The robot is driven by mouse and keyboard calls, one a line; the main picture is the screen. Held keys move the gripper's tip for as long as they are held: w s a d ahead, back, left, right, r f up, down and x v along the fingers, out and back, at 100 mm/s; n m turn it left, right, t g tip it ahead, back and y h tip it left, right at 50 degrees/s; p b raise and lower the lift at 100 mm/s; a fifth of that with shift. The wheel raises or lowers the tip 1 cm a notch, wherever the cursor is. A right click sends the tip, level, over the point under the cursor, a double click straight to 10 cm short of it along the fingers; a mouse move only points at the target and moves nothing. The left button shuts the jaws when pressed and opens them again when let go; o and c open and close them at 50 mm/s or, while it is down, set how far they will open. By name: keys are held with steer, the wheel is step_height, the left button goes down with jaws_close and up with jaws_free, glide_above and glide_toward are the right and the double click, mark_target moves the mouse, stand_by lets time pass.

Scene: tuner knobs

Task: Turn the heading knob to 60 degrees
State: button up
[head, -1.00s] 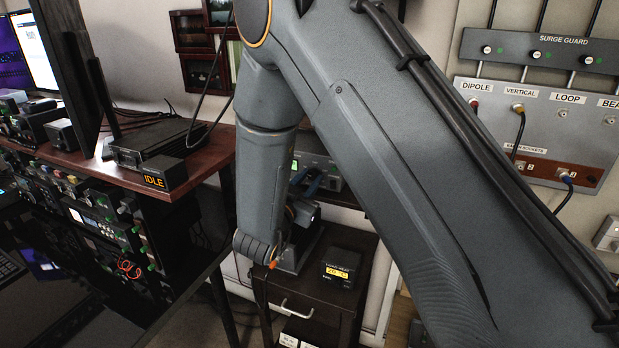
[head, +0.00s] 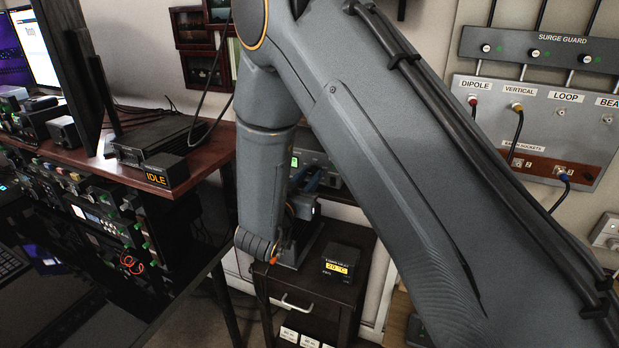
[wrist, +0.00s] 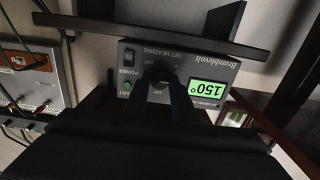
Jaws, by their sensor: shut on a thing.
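The controller box (wrist: 225,65) labelled Brumblevolt fills the middle of the wrist view, upside down. Its lit green display (wrist: 209,91) reads 150°. The label SET HEADING runs along one edge of its face. The heading knob (wrist: 160,88) is dark and mostly hidden between the fingers. My gripper (wrist: 161,82) is shut on the knob, a dark finger on each side. The knob's pointer cannot be made out. In the head view the controller (head: 322,166) is partly behind my arm, and the knob is hidden there.
A dark shelf edge (wrist: 160,32) crosses close to the controller in the wrist view. A small box reading 20 °C (head: 347,262) sits on the drawer cabinet below. A wooden desk (head: 205,160) with radio gear is at left. A socket panel (head: 535,125) is at right.

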steer(key=o, duration=1.1)
steer(key=b+v, duration=0.2)
steer(key=v, duration=0.6)
steer(key=w+d+f+n+g+y, duration=0.2)
steer(key=d+f+n+g+y, duration=0.1)
steer(key=d+f+g+y, duration=0.25)
steer(key=s+d+g, duration=0.3)
steer(key=s+d, duration=0.2)
steer(key=s, duration=0.2)
steer(key=s+d+n+g+y, duration=0.1)
steer(key=s+d+g, duration=0.2)
steer(key=s, duration=0.5)
steer(key=s+d+n+g+y, duration=0.1)
steer(key=s+d+g, duration=0.2)
steer(key=s+d, duration=0.3)
steer(key=shift+s+d+r+g, duration=0.1)
steer(key=shift+s+d+g, duration=0.05)
steer(key=shift+s, duration=0.3)
steer(key=shift+s+d+r+g, duration=0.1)
steer(key=shift+s+d, duration=0.1)
steer(key=shift+s, duration=0.2)
